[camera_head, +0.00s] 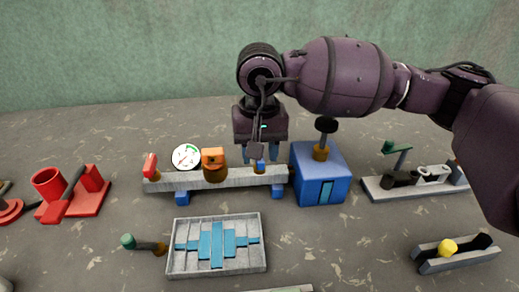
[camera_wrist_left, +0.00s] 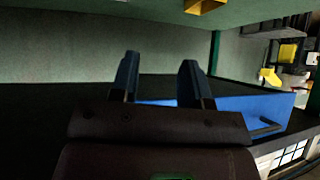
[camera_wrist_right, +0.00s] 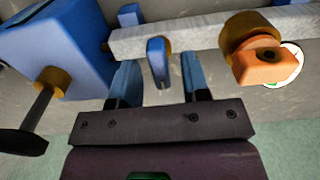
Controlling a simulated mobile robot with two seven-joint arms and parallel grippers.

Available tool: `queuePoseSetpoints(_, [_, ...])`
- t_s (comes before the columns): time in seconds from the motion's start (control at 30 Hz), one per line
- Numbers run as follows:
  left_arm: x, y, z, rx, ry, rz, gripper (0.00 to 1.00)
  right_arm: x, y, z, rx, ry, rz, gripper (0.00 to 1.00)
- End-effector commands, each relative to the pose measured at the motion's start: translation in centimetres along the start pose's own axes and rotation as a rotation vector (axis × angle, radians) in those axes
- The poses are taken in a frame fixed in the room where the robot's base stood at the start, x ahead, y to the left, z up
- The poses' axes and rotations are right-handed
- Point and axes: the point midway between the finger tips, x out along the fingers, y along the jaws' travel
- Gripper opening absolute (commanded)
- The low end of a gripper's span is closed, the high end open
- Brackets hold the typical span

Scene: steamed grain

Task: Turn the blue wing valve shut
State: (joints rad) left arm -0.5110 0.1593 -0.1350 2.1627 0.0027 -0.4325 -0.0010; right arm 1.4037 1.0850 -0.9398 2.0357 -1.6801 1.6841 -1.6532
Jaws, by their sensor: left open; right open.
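The blue wing valve (camera_head: 259,166) sits on the grey bar near its right end, beside the blue box. In the right wrist view the blue wing (camera_wrist_right: 158,60) points across the bar and lies between the fingertips of my right gripper (camera_wrist_right: 160,75). My right gripper (camera_head: 260,153) is open, with one finger on each side of the wing and a visible gap to each. Whether the tips reach level with the wing is hard to tell. My left gripper (camera_wrist_left: 158,70) is open and empty in its wrist view, and is outside the head view.
The blue box (camera_head: 320,172) with a dark-knobbed stem stands right of the valve. An orange knob (camera_head: 213,159), a gauge (camera_head: 186,156) and a red lever (camera_head: 150,166) lie left along the bar. A grey tray (camera_head: 217,270) with blue pieces lies in front.

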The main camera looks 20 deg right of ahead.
Motion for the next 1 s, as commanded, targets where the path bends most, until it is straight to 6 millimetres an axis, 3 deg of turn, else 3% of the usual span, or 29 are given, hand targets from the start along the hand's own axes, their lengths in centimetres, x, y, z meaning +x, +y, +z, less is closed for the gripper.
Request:
queuePoseSetpoints(0.27, [-0.1,0.0,-0.4,0.0,0.008,0.0,0.43,-1.6,0.0,0.0,0.001,0.005,-0.001,0.43])
queuePoseSetpoints(0.7, [-0.6,0.0,-1.1,-0.001,0.02,-0.001,0.43,-9.1,0.0,0.0,0.0,0.004,-0.002,0.43])
queuePoseSetpoints(1.0, [-0.7,0.0,-1.3,-0.004,0.021,-0.002,0.43,-10.8,0.0,0.0,0.0,0.0,0.0,0.43])
